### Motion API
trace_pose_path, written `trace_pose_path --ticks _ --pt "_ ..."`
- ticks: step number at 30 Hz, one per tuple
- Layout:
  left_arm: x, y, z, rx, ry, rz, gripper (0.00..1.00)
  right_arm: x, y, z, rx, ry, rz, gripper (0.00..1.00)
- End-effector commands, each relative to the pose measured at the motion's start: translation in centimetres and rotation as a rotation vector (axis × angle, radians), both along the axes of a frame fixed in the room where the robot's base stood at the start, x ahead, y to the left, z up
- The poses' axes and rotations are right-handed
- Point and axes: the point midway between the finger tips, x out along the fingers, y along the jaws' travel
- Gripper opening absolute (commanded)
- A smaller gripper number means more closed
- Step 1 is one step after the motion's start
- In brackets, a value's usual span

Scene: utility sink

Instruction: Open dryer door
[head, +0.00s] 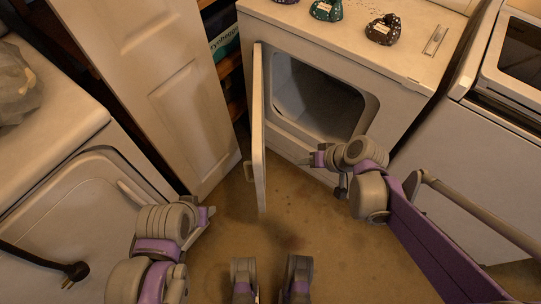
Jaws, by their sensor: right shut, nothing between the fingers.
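The white dryer (400,75) stands at the top centre with its square opening (317,95) showing a dark drum inside. Its door (258,130) is swung out on the left side of the opening, seen nearly edge-on. My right gripper (314,158) is shut and empty, just below the opening and to the right of the door, apart from the door. My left gripper (208,213) is low and left of the door, over the floor near the left machine; its fingers are too hidden to tell their state.
A second white machine (75,190) with a black plug and cord (70,270) is at the left. A white panelled door (165,70) stands behind it. Another washer (470,150) is at the right. Small dark bags (384,30) lie on the dryer top. Brown floor (290,215) between is clear.

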Motion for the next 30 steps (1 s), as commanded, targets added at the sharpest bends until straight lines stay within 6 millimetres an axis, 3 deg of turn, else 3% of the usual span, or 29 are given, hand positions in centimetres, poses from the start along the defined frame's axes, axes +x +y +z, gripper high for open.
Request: trace_pose_path --ticks 8,19,24,30 --pt "0.0 0.0 -0.9 0.0 0.003 0.0 0.5 0.9 1.2 -2.1 0.004 0.0 0.007 0.0" --pt "0.0 0.0 -3.2 0.0 0.011 0.0 0.5 3.7 5.0 -8.4 0.004 0.0 0.006 0.0" --pt "0.0 0.0 -3.1 0.0 0.01 0.0 0.5 3.5 7.6 -8.1 0.004 -0.001 0.007 0.0" --pt "0.0 0.0 -3.1 0.0 0.01 0.0 0.5 3.5 8.8 -8.1 0.003 0.0 0.002 0.0"
